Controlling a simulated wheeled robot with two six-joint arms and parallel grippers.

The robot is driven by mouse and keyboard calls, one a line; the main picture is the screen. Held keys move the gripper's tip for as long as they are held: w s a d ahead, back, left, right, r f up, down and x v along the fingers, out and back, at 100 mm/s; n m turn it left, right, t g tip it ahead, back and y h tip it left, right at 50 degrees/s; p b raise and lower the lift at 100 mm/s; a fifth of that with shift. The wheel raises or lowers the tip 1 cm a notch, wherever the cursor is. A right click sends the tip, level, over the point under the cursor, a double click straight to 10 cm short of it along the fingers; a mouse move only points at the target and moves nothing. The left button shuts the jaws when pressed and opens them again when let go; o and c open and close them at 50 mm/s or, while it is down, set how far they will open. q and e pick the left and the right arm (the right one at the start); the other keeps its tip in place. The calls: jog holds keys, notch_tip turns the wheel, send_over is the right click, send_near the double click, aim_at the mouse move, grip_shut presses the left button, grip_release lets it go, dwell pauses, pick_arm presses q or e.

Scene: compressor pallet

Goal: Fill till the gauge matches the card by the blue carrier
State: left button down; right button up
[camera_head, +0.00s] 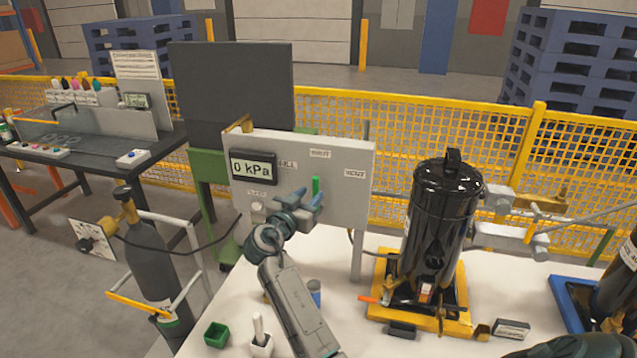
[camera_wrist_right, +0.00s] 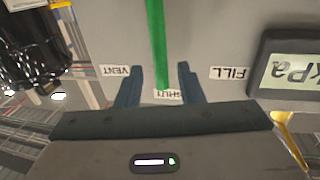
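A grey panel (camera_head: 345,150) carries a gauge display (camera_head: 252,167) reading 0 kPa, with labels FILL, SHUT and VENT. A green valve handle (camera_head: 316,186) stands upright, its tip at SHUT. In the right wrist view the handle (camera_wrist_right: 156,45) lies between the fingers of my right gripper (camera_wrist_right: 160,85), with gaps on both sides. My right gripper (camera_head: 300,205) is open in front of the panel. The blue carrier (camera_head: 572,300) is at the right edge, holding a black vessel partly out of frame. A small dark card (camera_head: 512,328) lies left of it; its writing is unreadable. My left gripper is out of view.
A black compressor vessel (camera_head: 438,225) stands on a yellow carrier (camera_head: 382,302) on the white table (camera_head: 350,325). A gas cylinder (camera_head: 150,260) stands left of the table, with a hose to the panel.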

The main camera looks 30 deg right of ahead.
aim_at(314, 191)
jog(key=shift+p+x, duration=0.7)
jog(key=shift+x, duration=1.4)
jog(key=shift+c, duration=0.4)
grip_shut()
